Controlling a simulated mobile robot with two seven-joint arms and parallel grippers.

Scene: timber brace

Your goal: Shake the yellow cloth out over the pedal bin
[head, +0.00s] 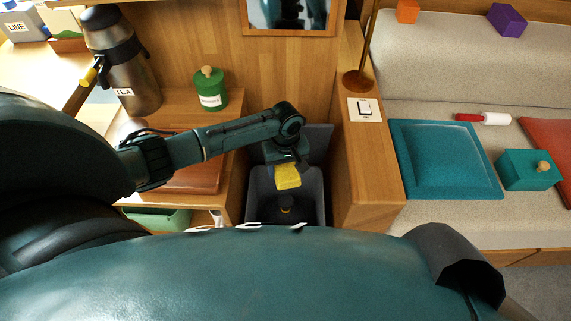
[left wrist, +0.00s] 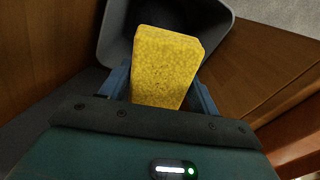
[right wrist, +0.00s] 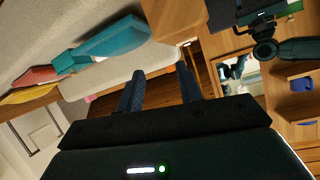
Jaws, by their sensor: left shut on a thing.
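The yellow cloth (head: 288,180) hangs below my left gripper (head: 287,160) over the open mouth of the grey pedal bin (head: 319,190). In the left wrist view the cloth (left wrist: 165,68) looks like a folded block between the two fingers of my left gripper (left wrist: 160,88), which is shut on it. The bin wall (left wrist: 113,38) shows behind it, and the cloth is above the rim. A dark round thing (head: 286,208) with a yellowish top shows inside the bin. My right gripper (right wrist: 158,85) is open and empty, away from the bin; the head view does not show it.
The bin stands between a wooden cabinet with a green canister (head: 209,90) and tea flask (head: 128,70) at left and a wooden partition (head: 365,160) at right. A sofa beyond holds a teal cushion (head: 445,158), teal box (head: 528,170) and lint roller (head: 485,118).

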